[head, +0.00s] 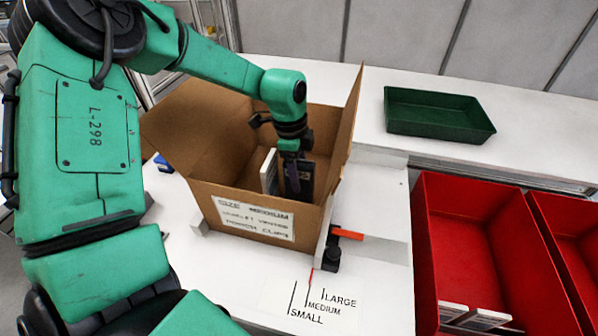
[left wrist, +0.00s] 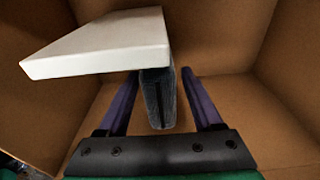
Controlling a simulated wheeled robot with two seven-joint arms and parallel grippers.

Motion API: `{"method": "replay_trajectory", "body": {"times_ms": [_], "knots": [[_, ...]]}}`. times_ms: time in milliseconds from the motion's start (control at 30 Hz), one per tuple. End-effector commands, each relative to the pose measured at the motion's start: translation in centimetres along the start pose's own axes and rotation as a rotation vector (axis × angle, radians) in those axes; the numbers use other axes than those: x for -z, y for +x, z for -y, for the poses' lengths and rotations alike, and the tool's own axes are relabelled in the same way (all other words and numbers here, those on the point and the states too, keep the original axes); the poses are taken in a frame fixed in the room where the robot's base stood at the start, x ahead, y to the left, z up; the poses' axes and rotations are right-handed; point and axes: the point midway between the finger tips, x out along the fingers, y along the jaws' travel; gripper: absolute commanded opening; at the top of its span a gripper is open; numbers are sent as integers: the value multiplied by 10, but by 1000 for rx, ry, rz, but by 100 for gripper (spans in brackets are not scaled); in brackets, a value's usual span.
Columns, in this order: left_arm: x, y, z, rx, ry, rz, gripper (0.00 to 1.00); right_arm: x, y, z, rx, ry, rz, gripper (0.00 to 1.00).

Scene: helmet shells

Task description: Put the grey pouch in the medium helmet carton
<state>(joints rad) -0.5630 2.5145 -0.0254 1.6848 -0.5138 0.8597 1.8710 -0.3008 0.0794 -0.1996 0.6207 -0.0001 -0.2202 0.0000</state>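The medium helmet carton (head: 200,188) stands open on the white table, with a printed label on its front. My left gripper (head: 296,172) reaches down into it. The grey pouch (head: 306,170) is inside the carton, upright, at the gripper's fingers. In the left wrist view the pouch (left wrist: 158,98) is between the two purple fingers (left wrist: 160,100). A gap shows on each side, so the fingers look open around it. A white slab (left wrist: 100,42) stands beside the pouch in the carton; it also shows in the head view (head: 269,172). My right gripper is not in view.
A green tray (head: 438,114) is at the back right. Red bins (head: 455,225) are at the right, one with white packets (head: 475,318). A size gauge with an orange pointer (head: 347,234) is by the carton's right side.

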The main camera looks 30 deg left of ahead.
Motion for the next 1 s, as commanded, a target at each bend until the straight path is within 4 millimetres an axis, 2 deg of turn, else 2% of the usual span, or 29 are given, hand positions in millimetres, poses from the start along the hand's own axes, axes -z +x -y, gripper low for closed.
{"method": "replay_trajectory", "body": {"times_ms": [167,267,500,600,733,1000], "knots": [[0,-9,1,4,0,-1,67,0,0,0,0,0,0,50],[0,-29,2,7,1,-1,67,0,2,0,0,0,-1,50],[0,-94,1,6,0,0,67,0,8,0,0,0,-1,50],[0,-112,1,3,-1,0,67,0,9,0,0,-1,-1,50],[0,-122,0,1,0,0,67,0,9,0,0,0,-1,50],[0,-122,0,0,0,0,67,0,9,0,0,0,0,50]]}}
